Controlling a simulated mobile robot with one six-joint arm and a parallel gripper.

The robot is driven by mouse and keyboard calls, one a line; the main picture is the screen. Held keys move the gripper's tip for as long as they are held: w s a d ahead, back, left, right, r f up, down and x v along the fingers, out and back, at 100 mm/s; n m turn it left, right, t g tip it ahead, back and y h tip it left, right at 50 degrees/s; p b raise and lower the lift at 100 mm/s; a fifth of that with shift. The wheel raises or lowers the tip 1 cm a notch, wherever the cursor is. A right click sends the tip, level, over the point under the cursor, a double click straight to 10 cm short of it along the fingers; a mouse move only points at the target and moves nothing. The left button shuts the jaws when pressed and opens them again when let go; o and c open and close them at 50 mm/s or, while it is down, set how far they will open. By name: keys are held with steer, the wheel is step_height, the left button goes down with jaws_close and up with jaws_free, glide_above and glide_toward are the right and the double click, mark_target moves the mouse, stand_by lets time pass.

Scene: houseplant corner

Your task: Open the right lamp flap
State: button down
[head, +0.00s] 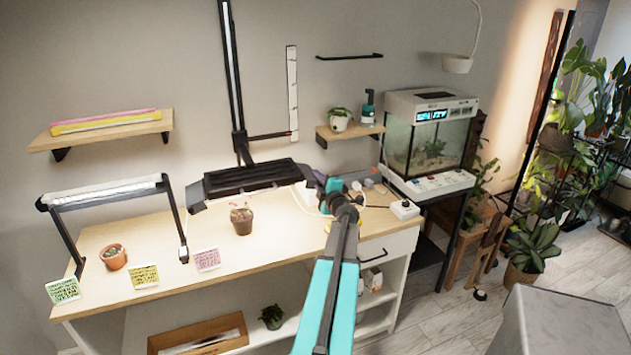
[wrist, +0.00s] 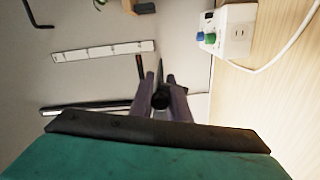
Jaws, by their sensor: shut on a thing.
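The black lamp hood (head: 250,178) hangs over the bench on a tall wall post. A flap shows at its left end (head: 195,195). The right flap is at the hood's right end, mostly hidden by my gripper (head: 318,180). In the wrist view my gripper (wrist: 161,95) has its two purple-grey fingers closed around a thin dark piece with a dark round end, which seems to be part of the right flap. How far the flap is swung cannot be told.
A potted plant (head: 241,220) stands below the hood. A terrarium (head: 428,140) stands farther right. A small lamp frame (head: 105,190) stands left.

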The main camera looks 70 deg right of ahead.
steer(key=shift+w+a+r, duration=0.1)
steer(key=shift+w+r, duration=0.1)
steer(key=c, duration=1.8)
jaws_free()
steer(key=shift+o, duration=0.6)
steer(key=shift+s, duration=0.1)
steer(key=shift+s+f, duration=0.1)
steer(key=b+v, duration=0.2)
steer(key=v, duration=1.1)
steer(key=shift+s+a, duration=0.15)
steer(key=shift+s, duration=0.15)
